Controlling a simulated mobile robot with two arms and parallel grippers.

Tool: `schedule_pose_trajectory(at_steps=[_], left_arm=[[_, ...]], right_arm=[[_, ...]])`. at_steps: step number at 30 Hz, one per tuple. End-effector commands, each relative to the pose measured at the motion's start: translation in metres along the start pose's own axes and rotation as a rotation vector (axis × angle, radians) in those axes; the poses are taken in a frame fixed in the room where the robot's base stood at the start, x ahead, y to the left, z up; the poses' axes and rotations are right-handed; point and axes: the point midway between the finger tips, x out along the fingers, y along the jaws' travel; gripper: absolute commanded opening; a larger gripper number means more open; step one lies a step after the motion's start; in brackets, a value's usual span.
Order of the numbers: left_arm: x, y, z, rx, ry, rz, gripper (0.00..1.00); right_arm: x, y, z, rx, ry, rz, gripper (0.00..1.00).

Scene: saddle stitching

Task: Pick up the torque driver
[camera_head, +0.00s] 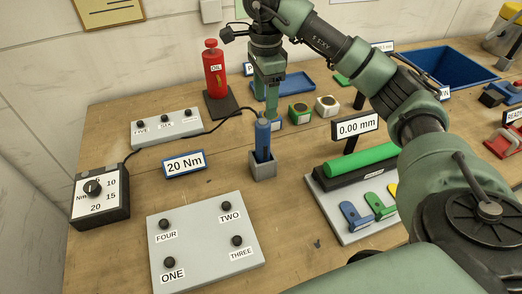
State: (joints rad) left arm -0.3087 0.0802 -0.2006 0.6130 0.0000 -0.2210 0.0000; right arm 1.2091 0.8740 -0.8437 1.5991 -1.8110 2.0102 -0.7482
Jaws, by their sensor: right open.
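The torque driver (262,141) has a blue body and stands upright in a small grey holder (263,170) near the middle of the bench. A black cable runs from its top to the left. My right gripper (269,110) is green and points down at the top of the driver. Its jaws are open. From this angle I cannot tell whether the fingers are around the driver's top or just behind it. My left gripper is out of view.
A grey plate (207,264) with labelled knobs is in front. A dial box (101,197) and a 20 Nm sign (185,164) stand left. A red oil bottle (216,70) is behind. A 0.00 mm display (356,126) and a green cylinder (362,159) are right.

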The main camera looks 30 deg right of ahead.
Motion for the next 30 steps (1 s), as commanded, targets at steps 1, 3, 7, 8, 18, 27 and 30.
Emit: schedule_pose_trajectory(at_steps=[1,3,7,8,18,27,30], left_arm=[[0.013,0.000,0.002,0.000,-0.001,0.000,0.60],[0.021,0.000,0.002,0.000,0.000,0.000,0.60],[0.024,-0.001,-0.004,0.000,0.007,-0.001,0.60],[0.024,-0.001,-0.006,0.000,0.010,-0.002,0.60],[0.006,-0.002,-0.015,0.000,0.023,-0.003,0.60],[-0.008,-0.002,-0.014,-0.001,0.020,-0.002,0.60],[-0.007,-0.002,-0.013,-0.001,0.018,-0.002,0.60]], right_arm=[[0.013,0.000,0.000,0.000,0.000,0.000,0.63],[0.021,0.000,0.000,0.000,0.000,0.000,0.63],[0.030,0.000,0.001,-0.001,0.000,0.001,0.63],[0.033,0.000,0.001,-0.001,-0.001,0.002,0.63],[0.062,0.003,0.003,-0.001,0.001,0.006,0.63],[0.099,0.003,0.004,-0.001,0.000,0.002,0.63],[0.101,0.002,0.004,-0.001,-0.001,0.000,0.63]])
